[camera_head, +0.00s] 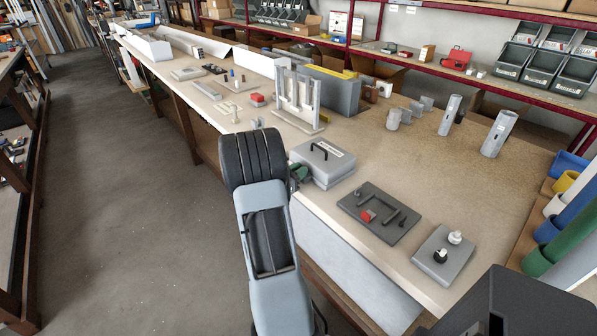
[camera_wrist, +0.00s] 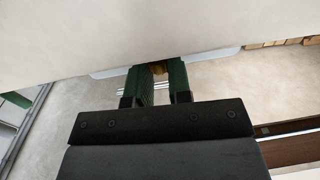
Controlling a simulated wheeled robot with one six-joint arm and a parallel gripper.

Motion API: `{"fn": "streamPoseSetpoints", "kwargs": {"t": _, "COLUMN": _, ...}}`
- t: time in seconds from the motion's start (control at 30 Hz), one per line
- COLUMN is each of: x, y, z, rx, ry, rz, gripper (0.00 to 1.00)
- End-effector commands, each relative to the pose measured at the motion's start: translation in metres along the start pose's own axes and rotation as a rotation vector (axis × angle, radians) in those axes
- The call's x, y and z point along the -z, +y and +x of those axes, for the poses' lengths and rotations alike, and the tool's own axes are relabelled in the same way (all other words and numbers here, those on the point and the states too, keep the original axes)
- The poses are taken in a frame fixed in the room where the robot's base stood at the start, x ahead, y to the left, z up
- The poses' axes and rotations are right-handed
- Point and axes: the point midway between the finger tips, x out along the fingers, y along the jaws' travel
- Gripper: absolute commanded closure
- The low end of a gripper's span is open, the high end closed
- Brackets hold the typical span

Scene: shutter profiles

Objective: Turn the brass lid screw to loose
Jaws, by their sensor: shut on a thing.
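A grey box with a closed lid (camera_head: 325,164) and a black handle stands near the table's front edge. My gripper (camera_head: 298,174) is at its left front side, partly hidden behind my arm. In the wrist view, the green fingers of my gripper (camera_wrist: 161,75) are shut on the brass lid screw (camera_wrist: 159,68). Only a small brass piece shows between the fingertips. A large pale surface fills the top of that view just beyond them. The screw is hidden in the head view, and its turn angle cannot be told.
The floor aisle (camera_head: 120,190) on the left is clear.

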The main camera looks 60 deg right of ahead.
Motion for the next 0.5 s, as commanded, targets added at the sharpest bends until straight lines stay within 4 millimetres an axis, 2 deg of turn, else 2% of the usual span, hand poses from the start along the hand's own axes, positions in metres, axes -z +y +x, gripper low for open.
{"fn": "streamPoseSetpoints", "kwargs": {"t": 0.03, "x": 0.0, "y": 0.0, "z": -0.0001, "rx": 0.0, "ry": 0.0, "rz": 0.0, "gripper": 0.94}}
{"fn": "streamPoseSetpoints", "kwargs": {"t": 0.1, "x": 0.0, "y": 0.0, "z": -0.0001, "rx": 0.0, "ry": 0.0, "rz": 0.0, "gripper": 1.0}}
{"fn": "streamPoseSetpoints", "kwargs": {"t": 0.27, "x": -0.0004, "y": 0.0008, "z": 0.0003, "rx": 0.014, "ry": 0.001, "rz": 0.001, "gripper": 1.0}}
{"fn": "streamPoseSetpoints", "kwargs": {"t": 0.5, "x": -0.0028, "y": 0.0056, "z": 0.0019, "rx": 0.219, "ry": 0.004, "rz": 0.003, "gripper": 1.0}}
